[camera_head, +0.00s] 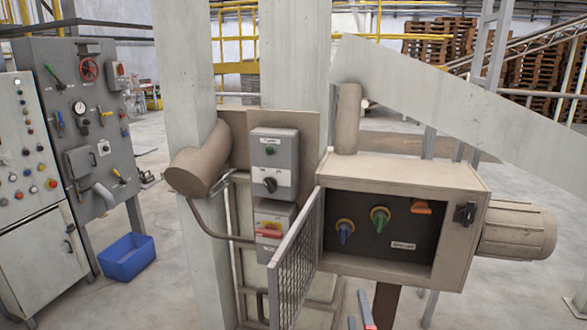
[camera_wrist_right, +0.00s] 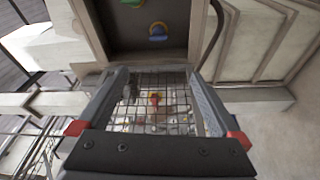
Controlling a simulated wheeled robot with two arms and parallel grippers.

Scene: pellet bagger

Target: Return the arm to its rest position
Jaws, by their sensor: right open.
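My right gripper (camera_head: 359,312) shows only by its grey, red-based fingers at the bottom edge of the head view. In the right wrist view the gripper (camera_wrist_right: 156,74) is open, its fingers wide apart with nothing held between them. A mesh guard door (camera_head: 296,266) stands swung open at the left of a beige control box (camera_head: 400,172). The mesh (camera_wrist_right: 155,112) also shows between the fingers in the wrist view; whether they touch it cannot be told. Inside the box are a blue knob (camera_head: 345,230), a green knob (camera_head: 380,217) and an orange knob (camera_head: 421,207). My left gripper is out of view.
A grey switch box (camera_head: 273,160) sits on the post left of the door. A motor (camera_head: 517,231) juts from the box's right side. Grey cabinets (camera_head: 85,120) stand at far left, with a blue bin (camera_head: 127,257) on the floor. Open floor lies between bin and post.

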